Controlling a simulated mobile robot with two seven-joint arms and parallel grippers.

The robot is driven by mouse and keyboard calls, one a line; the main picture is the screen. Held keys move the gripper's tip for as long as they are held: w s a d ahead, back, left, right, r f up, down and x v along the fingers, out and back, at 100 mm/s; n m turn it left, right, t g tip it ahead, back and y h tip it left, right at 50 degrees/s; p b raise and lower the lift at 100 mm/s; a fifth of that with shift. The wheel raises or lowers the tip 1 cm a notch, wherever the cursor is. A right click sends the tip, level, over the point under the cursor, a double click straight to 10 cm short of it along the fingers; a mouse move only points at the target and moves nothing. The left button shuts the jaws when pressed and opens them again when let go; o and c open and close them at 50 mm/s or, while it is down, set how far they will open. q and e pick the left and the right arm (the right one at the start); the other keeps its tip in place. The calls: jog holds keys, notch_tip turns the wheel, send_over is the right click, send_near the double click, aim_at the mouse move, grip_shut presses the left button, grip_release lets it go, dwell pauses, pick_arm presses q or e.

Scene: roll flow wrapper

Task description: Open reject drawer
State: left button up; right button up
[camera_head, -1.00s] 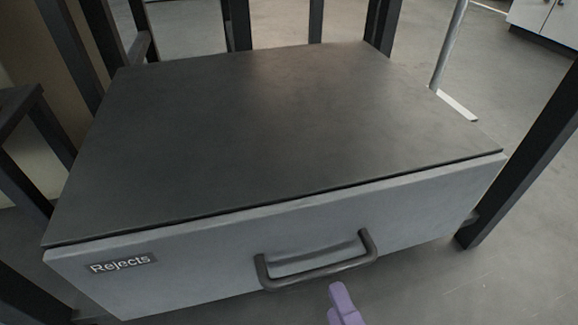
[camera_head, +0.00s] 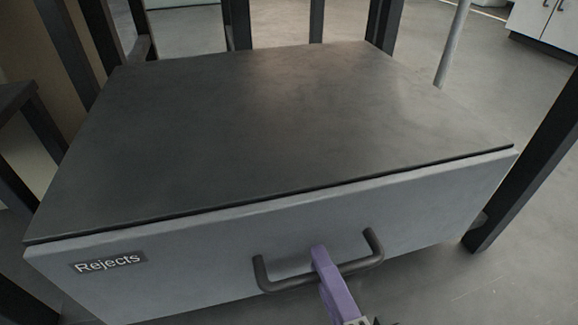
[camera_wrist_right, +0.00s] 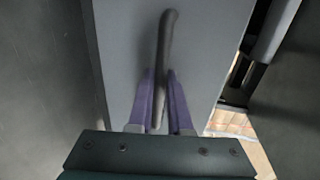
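The reject drawer has a grey front panel (camera_head: 200,262) with a "Rejects" label (camera_head: 109,262) at its left. The front sits close against the dark cabinet top (camera_head: 270,140), with only a thin dark seam between them. A dark bar handle (camera_head: 290,284) stands out from the front. My right gripper (camera_head: 322,262) has purple fingers and reaches the handle near its middle. In the right wrist view the handle (camera_wrist_right: 165,45) runs between the two fingers (camera_wrist_right: 161,85), one on each side, with a small gap showing. My left gripper is out of view.
Dark frame posts (camera_head: 530,160) stand to the right of the cabinet, with more at the left and behind. Grey floor (camera_head: 465,290) is open in front and to the right. White cabinets (camera_head: 545,22) stand far off at the top right.

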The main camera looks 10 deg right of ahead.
grip_shut()
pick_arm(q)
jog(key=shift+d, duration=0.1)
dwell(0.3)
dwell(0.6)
